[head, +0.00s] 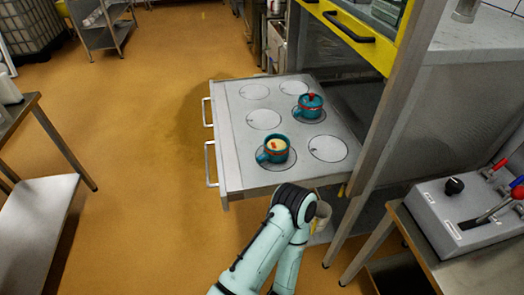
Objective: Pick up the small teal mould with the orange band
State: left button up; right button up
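Two teal moulds stand upright on a pulled-out grey tray (237,171) in the head view. The nearer teal mould (264,157) has an open top with cream-coloured contents and a small orange-red patch, and a handle-like part on its left. The farther teal mould (308,113) has a red piece on top and red-orange at its upper edge. They look close in size, and I cannot tell for sure which one carries the orange band. One of my arms reaches up from the bottom, its bent joint just in front of the tray.
The tray has several marked circles, some empty, and handles (210,163) on its left side. A cabinet post (385,110) stands to its right. A control box (455,222) with levers sits at lower right. A bench (35,235) is at left, with open floor (140,150) between.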

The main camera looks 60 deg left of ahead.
aim_at(270, 155)
jog(key=u, duration=0.45)
jog(key=k+u, duration=0.1)
jog(key=u, duration=0.4)
jog(key=k+u, duration=0.1)
jog(key=u, duration=0.8)
